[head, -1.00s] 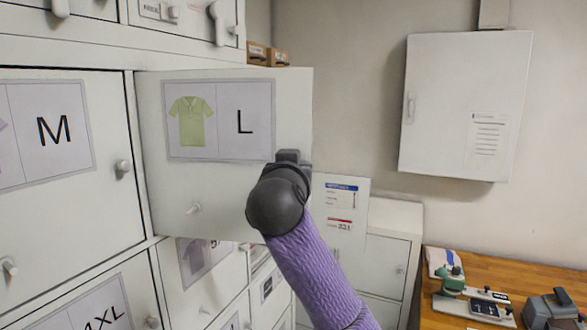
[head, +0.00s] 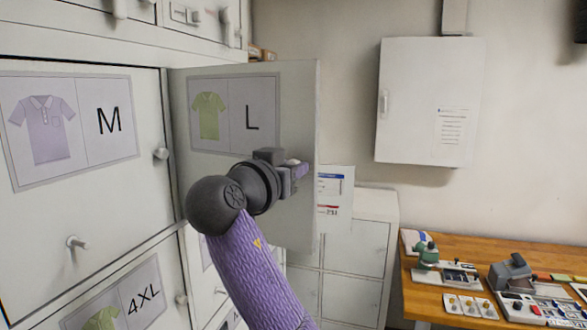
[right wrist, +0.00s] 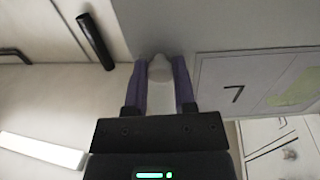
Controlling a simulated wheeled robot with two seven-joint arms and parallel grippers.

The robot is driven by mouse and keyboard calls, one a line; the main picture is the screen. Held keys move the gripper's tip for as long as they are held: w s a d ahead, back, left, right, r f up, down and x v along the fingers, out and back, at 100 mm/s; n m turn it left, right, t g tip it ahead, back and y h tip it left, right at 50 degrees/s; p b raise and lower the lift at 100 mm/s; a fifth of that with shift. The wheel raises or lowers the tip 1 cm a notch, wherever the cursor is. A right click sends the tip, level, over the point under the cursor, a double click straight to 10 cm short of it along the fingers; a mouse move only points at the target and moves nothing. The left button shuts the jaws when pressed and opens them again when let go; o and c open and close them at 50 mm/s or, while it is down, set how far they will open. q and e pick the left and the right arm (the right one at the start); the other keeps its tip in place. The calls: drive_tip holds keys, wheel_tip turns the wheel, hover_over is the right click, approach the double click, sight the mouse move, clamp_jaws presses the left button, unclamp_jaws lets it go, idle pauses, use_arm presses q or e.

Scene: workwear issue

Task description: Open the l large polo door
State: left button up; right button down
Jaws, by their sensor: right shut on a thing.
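The large polo door (head: 225,160) has a label with a green polo and the letter L. It stands partly open, swung out from its left edge, with its labelled face toward me. My right gripper (head: 297,170) is at the door's right side, shut on the pale door knob (head: 292,162). In the right wrist view, the two purple fingers (right wrist: 161,85) hold the rounded knob (right wrist: 160,70) between them, against the door's grey face. The compartment behind the door is hidden. My left gripper is not in view.
The M door (head: 90,190) on the left and the 4XL door (head: 125,295) below are shut, with knobs sticking out. A low white cabinet (head: 355,260) stands behind the open door. A wooden bench (head: 480,250) with tools is at right. A white wall box (head: 425,100) hangs above.

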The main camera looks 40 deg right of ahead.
drive_tip(key=shift+r, duration=0.1)
drive_tip(key=shift+c, duration=2.2)
unclamp_jaws()
drive_tip(key=shift+a, duration=0.1)
drive_tip(key=b+v, duration=0.4)
drive_tip(key=v, duration=0.6)
drive_tip(key=shift+w, duration=0.1)
